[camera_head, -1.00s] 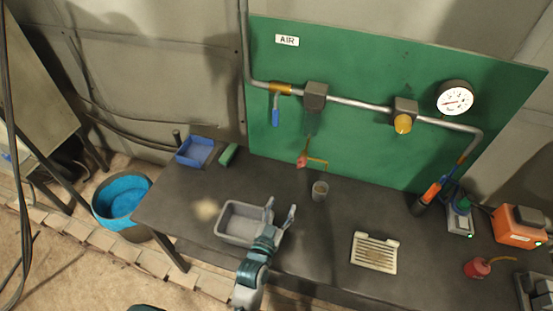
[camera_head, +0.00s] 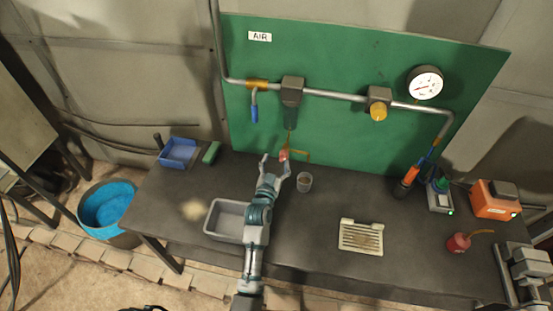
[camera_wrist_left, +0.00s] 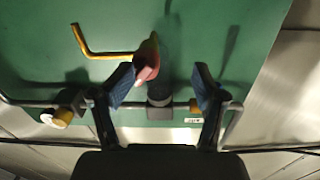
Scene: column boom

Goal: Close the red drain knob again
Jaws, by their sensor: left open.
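The red drain knob (camera_head: 284,155) hangs below the dark filter unit (camera_head: 292,92) on the green panel, with a thin yellow tube (camera_head: 299,153) bent off to its right. My left gripper (camera_head: 277,166) is open just in front of the knob, its fingers pointing up at it. In the left wrist view, the knob (camera_wrist_left: 147,62) shows between the two blue fingertips of the gripper (camera_wrist_left: 164,75), much closer to the left finger. Whether that finger touches it I cannot tell. My right gripper is not in view.
A cup (camera_head: 304,182) stands just right of my left gripper. A grey tray (camera_head: 211,218) lies under the forearm, partly hidden. A slotted cream plate (camera_head: 361,237) is to the right. A blue-handled valve (camera_head: 254,105) and yellow-knobbed regulator (camera_head: 379,105) sit along the pipe.

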